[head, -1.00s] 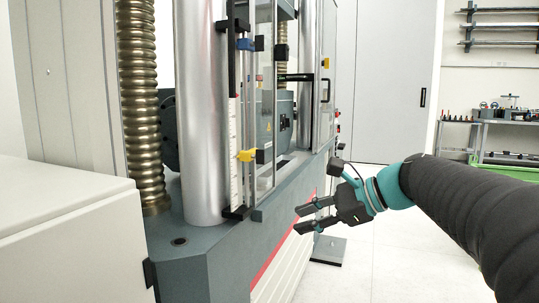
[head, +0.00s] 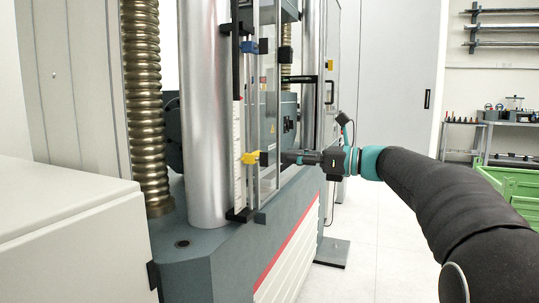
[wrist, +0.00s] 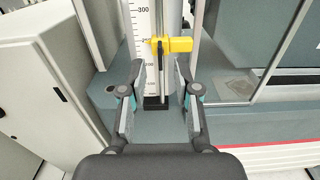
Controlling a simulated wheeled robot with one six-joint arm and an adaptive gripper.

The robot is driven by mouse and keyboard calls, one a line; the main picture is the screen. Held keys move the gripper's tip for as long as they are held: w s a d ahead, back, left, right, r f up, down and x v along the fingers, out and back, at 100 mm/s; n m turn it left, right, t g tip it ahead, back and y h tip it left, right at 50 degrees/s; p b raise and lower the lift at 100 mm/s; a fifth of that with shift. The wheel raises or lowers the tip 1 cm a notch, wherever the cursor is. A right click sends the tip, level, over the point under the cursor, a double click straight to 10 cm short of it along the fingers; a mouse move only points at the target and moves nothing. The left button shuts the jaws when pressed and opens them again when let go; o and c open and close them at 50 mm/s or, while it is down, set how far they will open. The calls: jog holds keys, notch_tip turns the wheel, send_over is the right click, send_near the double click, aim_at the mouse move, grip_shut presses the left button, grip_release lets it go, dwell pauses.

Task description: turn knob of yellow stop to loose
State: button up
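The yellow stop (head: 250,157) sits low on the vertical rail beside the white scale, and a dark knob (head: 264,158) shows at its right side. In the wrist view the yellow stop (wrist: 178,44) lies just beyond my fingertips, near the scale's 200 to 300 marks. My gripper (head: 288,158) is level with the stop, to the right of the knob and pointing at it. In the wrist view my gripper (wrist: 162,68) is open, its two fingers apart with nothing clearly between them. I cannot tell whether a finger touches the knob.
The white scale (head: 238,150) runs up the rail. A blue stop (head: 249,47) is higher on it. A clear panel stands close by the rail, and a thick silver column (head: 205,110) is to its left. Open floor (head: 385,240) and a green crate (head: 515,185) are at the right.

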aim_at(262, 159)
jog(key=x, duration=0.6)
jog(key=shift+a, duration=0.15)
grip_shut()
